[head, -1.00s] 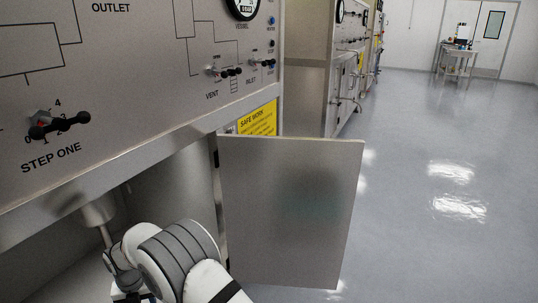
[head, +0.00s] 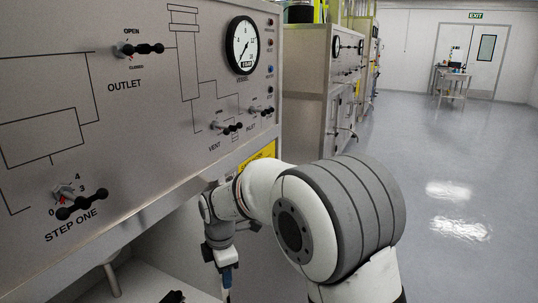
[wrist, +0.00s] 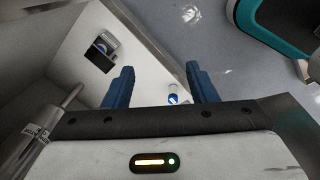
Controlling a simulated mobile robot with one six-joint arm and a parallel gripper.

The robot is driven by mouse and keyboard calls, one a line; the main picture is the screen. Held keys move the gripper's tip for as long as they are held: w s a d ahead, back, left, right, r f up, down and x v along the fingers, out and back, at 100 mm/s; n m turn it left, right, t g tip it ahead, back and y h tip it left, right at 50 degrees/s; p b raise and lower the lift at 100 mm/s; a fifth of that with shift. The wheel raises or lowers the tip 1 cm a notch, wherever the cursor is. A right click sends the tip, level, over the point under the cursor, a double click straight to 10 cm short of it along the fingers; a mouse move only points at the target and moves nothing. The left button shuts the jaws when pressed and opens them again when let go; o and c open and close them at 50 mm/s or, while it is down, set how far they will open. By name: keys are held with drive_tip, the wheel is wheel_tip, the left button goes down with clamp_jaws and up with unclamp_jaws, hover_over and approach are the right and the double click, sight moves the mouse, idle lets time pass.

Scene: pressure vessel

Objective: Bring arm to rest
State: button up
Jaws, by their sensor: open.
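My arm fills the right foreground of the head view, white with grey bands, bent in front of the lower cabinet. My gripper (head: 227,282) points down beside the cabinet opening, partly cut off by the bottom edge. In the wrist view my gripper (wrist: 162,84) shows two blue fingers spread wide apart, with nothing held between them. A small white and blue item (wrist: 173,98) shows between the fingers, beyond them; its distance is unclear.
A steel control panel (head: 150,95) with valve handles and a gauge (head: 242,45) stands at left. A metal pipe (wrist: 48,120) is left of the gripper. A dark fitting (wrist: 100,55) shows in the pale cabinet interior. Open floor (head: 460,160) lies right.

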drive_tip(key=s+d+r+m+p, duration=0.3)
drive_tip(key=d+r+m, duration=0.3)
drive_tip(key=d+r, duration=0.3)
drive_tip(key=s+d+r+m+t+p, duration=0.1)
drive_tip(key=s+d+r+m+p, duration=0.9)
drive_tip(key=s+d+m, duration=0.7)
wheel_tip(320, 180, up, 3)
drive_tip(key=shift+s+d+f+t, duration=0.15)
drive_tip(key=shift+s+d+t, duration=0.25)
